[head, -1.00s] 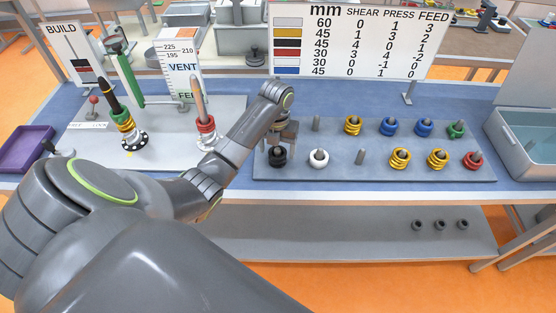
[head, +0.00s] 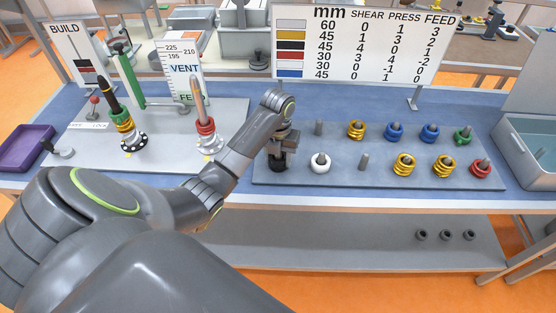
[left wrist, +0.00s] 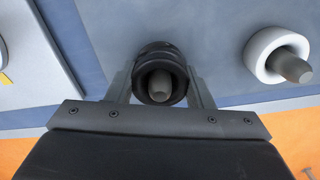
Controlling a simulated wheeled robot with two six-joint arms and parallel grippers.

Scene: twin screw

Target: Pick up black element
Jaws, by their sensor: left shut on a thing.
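The black element (head: 277,164) is a thick black ring at the front left of the grey peg board, around a grey peg. In the left wrist view the black ring (left wrist: 159,62) sits between my two fingers with the peg tip showing through its hole. My left gripper (head: 279,154) points down over that peg and is shut on the ring. In the left wrist view my left gripper (left wrist: 160,88) has one finger on each side of it. I cannot tell whether the ring is lifted off the board. My right gripper is not in view.
A white ring (head: 320,161) on its peg stands right beside the black one. Gold, blue, green and red rings fill other pegs of the board (head: 345,180). Two upright rods with rings stand at the left. A grey bin (head: 535,177) is at the right.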

